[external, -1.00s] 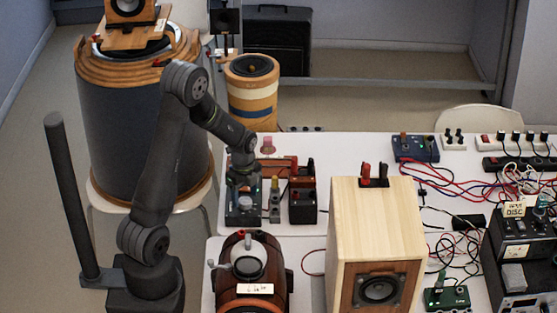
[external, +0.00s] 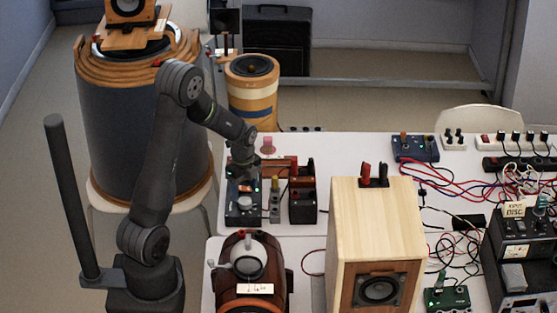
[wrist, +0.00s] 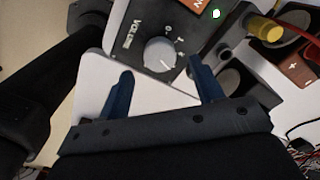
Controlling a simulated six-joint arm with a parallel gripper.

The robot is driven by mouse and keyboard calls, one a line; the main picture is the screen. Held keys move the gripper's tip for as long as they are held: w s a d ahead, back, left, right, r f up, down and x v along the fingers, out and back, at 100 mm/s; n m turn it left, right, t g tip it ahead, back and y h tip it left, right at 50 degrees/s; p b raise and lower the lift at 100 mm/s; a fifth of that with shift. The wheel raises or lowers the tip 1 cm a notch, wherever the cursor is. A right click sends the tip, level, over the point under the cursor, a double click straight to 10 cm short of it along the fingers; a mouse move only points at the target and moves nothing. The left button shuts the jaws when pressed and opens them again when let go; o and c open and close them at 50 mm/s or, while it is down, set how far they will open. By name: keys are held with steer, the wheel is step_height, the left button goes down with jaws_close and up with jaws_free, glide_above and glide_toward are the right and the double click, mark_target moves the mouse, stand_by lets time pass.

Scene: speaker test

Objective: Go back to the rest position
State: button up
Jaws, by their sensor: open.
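My gripper (external: 243,176) is at the end of my bent arm, above the black volume box (external: 240,212) at the left of the white table. In the wrist view my gripper (wrist: 160,70) is open, with two dark blue fingers apart and nothing between them. The box's round grey knob (wrist: 160,54), marked VOLUME, shows just beyond the fingertips. The knob also shows below the gripper in the external view (external: 244,203), with a gap between them.
A black box with red parts (external: 302,207) stands right of the volume box. A wooden speaker (external: 375,230) and a brown rounded device (external: 250,270) are in front. A large dark drum (external: 145,125) stands behind my arm. Cables cover the table's right side.

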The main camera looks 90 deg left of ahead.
mark_target(245, 200)
step_height(245, 200, up, 14)
step_height(245, 200, down, 19)
steer(key=shift+r, duration=0.2)
steer(key=shift+r+n, duration=0.15)
steer(key=shift+n, duration=1.45)
steer(key=n, duration=0.5)
steer(key=shift+n, duration=0.3)
steer(key=n, duration=0.4)
steer(key=shift+n, duration=2.5)
